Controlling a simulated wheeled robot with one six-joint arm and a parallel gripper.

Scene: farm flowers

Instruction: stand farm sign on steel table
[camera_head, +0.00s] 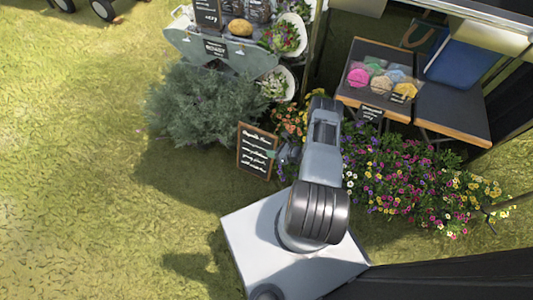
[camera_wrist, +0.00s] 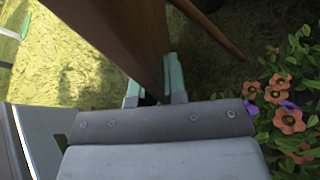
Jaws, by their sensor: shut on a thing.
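The farm sign (camera_head: 256,151) is a dark board with white handwriting in a wooden frame. It looks roughly upright, left of my arm. My gripper (camera_head: 283,155) is at its right edge, partly hidden by my arm. In the wrist view, the teal fingertips of my gripper (camera_wrist: 155,88) are closed on the sign's brown wooden edge (camera_wrist: 120,30). I cannot tell whether the sign's foot touches the grass. A grey metal-looking table (camera_head: 200,45) at the top carries small signs, a yellow-brown round item and flowers; it appears to be the steel table.
A grey-green bush (camera_head: 205,105) stands between the sign and the table. Colourful flowers (camera_head: 420,185) spread to the right of my arm. A wooden-edged table (camera_head: 375,106) with coloured items stands at upper right. Open grass (camera_head: 75,180) lies to the left.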

